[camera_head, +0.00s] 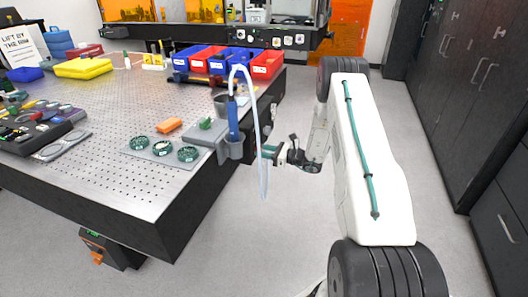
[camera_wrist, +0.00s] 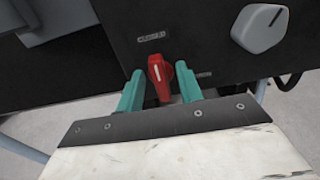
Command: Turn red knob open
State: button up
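The red knob (camera_wrist: 160,77) shows in the wrist view on a dark panel, with a white line along its grip that points roughly upright. A small label that seems to read "CLOSED" is up and left of the knob. My gripper (camera_wrist: 160,90) has its two green fingers apart, one on each side of the knob. I cannot tell whether the fingers touch it. In the head view my gripper (camera_head: 268,152) is at the right side of the table, by the side panel. The red knob is hidden in that view.
A larger grey knob (camera_wrist: 262,28) is to the right on the same panel. In the head view, a blue tool with a looped pale hose (camera_head: 265,190) hangs at the edge of the perforated table (camera_head: 110,115), close to my gripper. Open floor lies to the right.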

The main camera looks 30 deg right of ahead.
jog(key=c, duration=0.7)
jog(key=shift+o, duration=0.2)
jog(key=shift+m, duration=0.3)
jog(key=m, duration=1.7)
jog(key=shift+w+d+f, duration=0.2)
jog(key=shift+d+f, duration=0.05)
jog(key=shift+d, duration=0.1)
jog(key=shift+m, duration=0.3)
